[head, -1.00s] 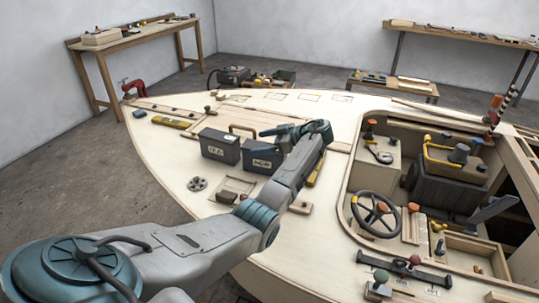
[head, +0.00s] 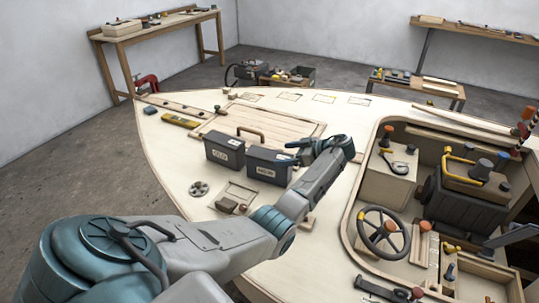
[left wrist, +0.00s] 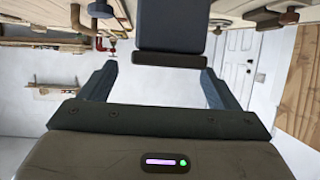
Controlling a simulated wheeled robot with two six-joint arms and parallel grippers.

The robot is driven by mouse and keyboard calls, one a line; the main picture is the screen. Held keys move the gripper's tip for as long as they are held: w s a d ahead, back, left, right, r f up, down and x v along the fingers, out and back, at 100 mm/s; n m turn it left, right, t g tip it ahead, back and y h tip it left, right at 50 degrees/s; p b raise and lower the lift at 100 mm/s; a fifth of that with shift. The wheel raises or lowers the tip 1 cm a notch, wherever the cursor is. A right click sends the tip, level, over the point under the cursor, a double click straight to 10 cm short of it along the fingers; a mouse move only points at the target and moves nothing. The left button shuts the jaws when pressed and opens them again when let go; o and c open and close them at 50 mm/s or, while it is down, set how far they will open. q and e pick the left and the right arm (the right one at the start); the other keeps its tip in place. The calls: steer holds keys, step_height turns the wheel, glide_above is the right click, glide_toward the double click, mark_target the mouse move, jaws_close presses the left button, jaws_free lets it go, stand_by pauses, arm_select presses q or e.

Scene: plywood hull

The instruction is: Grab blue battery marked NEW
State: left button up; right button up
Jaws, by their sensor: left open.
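Two dark blue-grey batteries with white labels stand side by side on the pale deck. The left battery (head: 225,150) has a label I cannot read surely. The right battery (head: 268,166) has a label that looks like NEW, but it is small. My left gripper (head: 284,151) is open at the right battery's upper right end, its fingers pointing left. Whether it touches the battery cannot be told. In the left wrist view, a dark blue block (left wrist: 172,28), likely a battery, lies ahead between the spread fingers of the left gripper (left wrist: 158,66). My right gripper is out of view.
A wooden hatch with a handle (head: 250,133) lies behind the batteries. A round vent (head: 199,188) and a small recessed tray (head: 234,198) are in front. A yellow level (head: 180,121) lies at left. The cockpit with a steering wheel (head: 384,231) is at right.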

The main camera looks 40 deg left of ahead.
mark_target(273, 155)
arm_select(q)
steer(key=x, duration=0.1)
steer(key=p+x, duration=0.1)
steer(key=x, duration=0.1)
steer(key=p+x, duration=0.1)
steer(key=shift+s+a+r, duration=0.15)
steer(key=shift+s+r, duration=0.05)
steer(key=shift+s, duration=0.2)
steer(key=shift+a+f, duration=0.1)
steer(key=shift+f, duration=0.05)
steer(key=shift+c, duration=0.6)
steer(key=c, duration=1.4)
jaws_close()
steer(key=shift+w, duration=0.1)
